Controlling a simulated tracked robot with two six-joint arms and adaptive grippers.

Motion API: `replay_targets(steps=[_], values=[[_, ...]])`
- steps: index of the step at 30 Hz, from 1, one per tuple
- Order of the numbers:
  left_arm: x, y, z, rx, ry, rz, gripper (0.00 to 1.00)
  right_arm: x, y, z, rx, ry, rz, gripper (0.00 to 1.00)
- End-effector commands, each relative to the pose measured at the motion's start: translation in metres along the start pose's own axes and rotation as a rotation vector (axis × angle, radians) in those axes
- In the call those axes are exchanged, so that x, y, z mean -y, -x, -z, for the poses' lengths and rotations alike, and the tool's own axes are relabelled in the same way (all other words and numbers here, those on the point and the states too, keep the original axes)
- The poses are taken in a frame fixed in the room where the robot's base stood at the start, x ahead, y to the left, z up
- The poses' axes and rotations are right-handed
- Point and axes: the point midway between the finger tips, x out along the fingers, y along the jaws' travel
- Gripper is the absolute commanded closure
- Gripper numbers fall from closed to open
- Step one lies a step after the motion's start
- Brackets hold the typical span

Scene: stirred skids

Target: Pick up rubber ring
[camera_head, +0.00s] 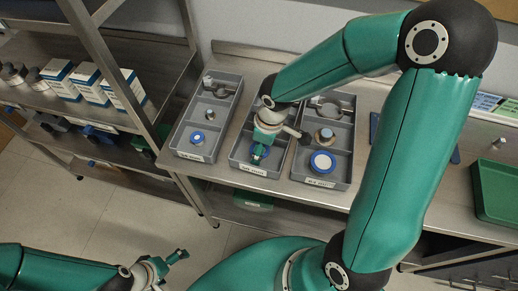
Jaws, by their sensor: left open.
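I cannot pick out a rubber ring for certain. A blue-rimmed round piece (197,138) lies in the left grey tray (181,127), and a larger white disc with a blue rim (321,162) lies in the right grey tray (339,184). My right gripper (259,154) points down over the front part of the middle grey tray (236,158). Something blue shows at its fingers; whether it holds this is unclear. My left gripper (180,256) is open and empty, low at the left, away from the bench.
The trays stand side by side on a metal bench (379,99). A green tray (497,190) is at the right. A shelf rack (112,117) with white-and-blue boxes (92,87) stands left, its post close to the left tray. Open floor (103,205) lies below the rack.

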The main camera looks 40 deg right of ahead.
Motion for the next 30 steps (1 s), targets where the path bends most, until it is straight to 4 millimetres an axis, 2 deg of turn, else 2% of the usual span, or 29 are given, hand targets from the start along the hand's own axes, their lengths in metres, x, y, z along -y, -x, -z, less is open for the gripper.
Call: replay_targets(steps=[1,5,16,23,26,30], values=[[0.000,0.000,0.000,0.000,0.000,0.000,0.00,0.000,0.000,0.000,0.000,0.000,0.000,0.37],[0.000,0.000,0.000,0.000,0.000,0.000,0.00,0.000,0.000,0.000,0.000,0.000,0.000,0.58],[0.000,0.000,0.000,0.000,0.000,0.000,0.00,0.000,0.000,0.000,0.000,0.001,0.000,0.58],[-0.003,0.009,0.000,0.000,0.000,0.000,0.00,0.000,0.007,0.002,0.000,0.001,0.001,0.58],[-0.003,0.008,0.000,0.000,0.000,0.000,0.00,-0.001,0.017,0.004,-0.003,0.002,-0.004,0.58],[-0.003,0.009,0.000,0.000,0.000,0.000,0.00,-0.001,0.042,0.008,-0.006,0.002,-0.005,0.58]])
